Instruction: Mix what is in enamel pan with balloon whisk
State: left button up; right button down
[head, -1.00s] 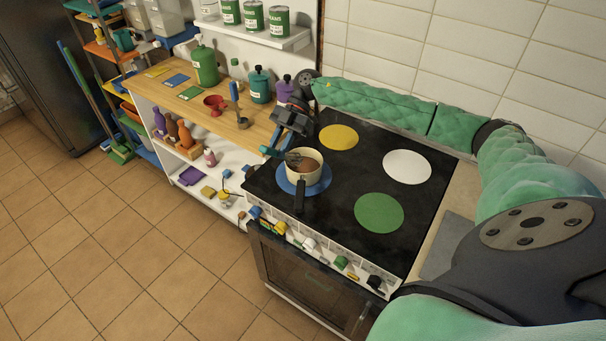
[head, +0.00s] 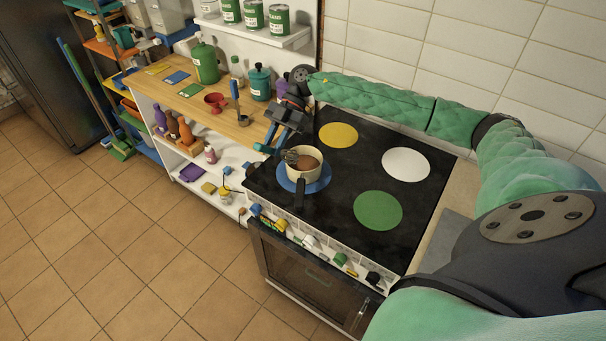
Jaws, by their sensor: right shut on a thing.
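The enamel pan (head: 317,172) is a small cream pot with a dark handle pointing to the front. It stands on the blue disc (head: 318,186) of the black cooktop and holds something brown (head: 305,163). My right gripper (head: 276,142) is above the pan's left rim, shut on the balloon whisk. The whisk's wire head (head: 290,156) shows at the left side of the pan's opening; how deep it reaches is hard to tell. The gripper hides part of the whisk's handle. My left gripper is not in view.
The cooktop also has a yellow disc (head: 338,135), a white disc (head: 406,164) and a green disc (head: 378,210), all bare. Left of it, a wooden counter holds a red cup (head: 215,101), a ladle (head: 236,99) and bottles. A tiled wall stands behind.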

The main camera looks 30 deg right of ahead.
jog(key=shift+r+p, duration=0.65)
jog(key=shift+r, duration=1.35)
